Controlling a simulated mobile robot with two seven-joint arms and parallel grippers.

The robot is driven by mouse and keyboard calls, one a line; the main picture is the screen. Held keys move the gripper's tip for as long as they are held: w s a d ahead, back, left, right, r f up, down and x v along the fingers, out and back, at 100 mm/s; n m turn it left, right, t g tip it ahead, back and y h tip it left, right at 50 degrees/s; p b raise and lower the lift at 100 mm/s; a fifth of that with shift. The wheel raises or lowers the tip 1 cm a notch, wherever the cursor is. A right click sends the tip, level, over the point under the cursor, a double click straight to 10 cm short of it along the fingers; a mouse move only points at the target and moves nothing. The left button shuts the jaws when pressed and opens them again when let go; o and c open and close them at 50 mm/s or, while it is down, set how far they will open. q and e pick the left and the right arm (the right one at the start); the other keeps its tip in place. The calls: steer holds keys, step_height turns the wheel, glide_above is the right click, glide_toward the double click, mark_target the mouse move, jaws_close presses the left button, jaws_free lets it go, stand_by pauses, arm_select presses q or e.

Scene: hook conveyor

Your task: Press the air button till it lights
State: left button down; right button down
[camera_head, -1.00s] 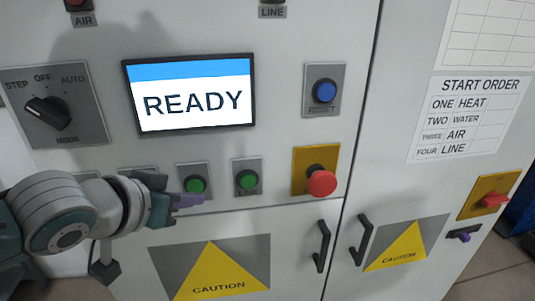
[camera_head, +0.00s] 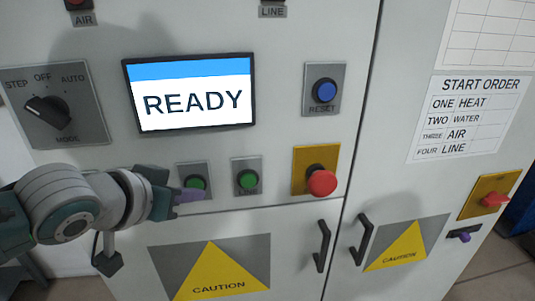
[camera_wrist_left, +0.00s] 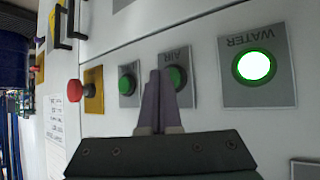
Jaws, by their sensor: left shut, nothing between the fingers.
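The air button (camera_head: 195,182) is a dark green, unlit round button on a grey plate in the row below the screen. It also shows in the left wrist view (camera_wrist_left: 178,77), on a plate marked AIR. My left gripper (camera_head: 194,195) is shut and empty, with purple fingers. Its fingertips (camera_wrist_left: 163,76) are at the lower edge of the air button in the head view and partly cover it. I cannot tell whether they touch it. The water button (camera_wrist_left: 254,67) glows white-green. My right gripper is not in view.
The line button (camera_head: 247,179) is green and unlit, just right of the air button. A red mushroom button (camera_head: 322,183) stands out further right. A screen (camera_head: 190,92) above reads READY. A mode knob (camera_head: 48,112) is at left. Door handles (camera_head: 322,246) stick out below.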

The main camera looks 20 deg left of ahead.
arm_select(q)
steer(key=shift+w+a, duration=0.15)
steer(key=shift+w, duration=0.1)
stand_by(0.3)
steer(key=shift+s, duration=0.1)
steer(key=shift+s+d+p, duration=0.4)
steer(key=shift+s+p, duration=0.15)
steer(key=shift+s, duration=0.05)
steer(key=s+d+p, duration=0.1)
steer(key=s, duration=0.2)
steer(key=s+d+p, duration=0.1)
steer(key=shift+s+d+p, duration=0.15)
steer(key=shift+d+p, duration=0.2)
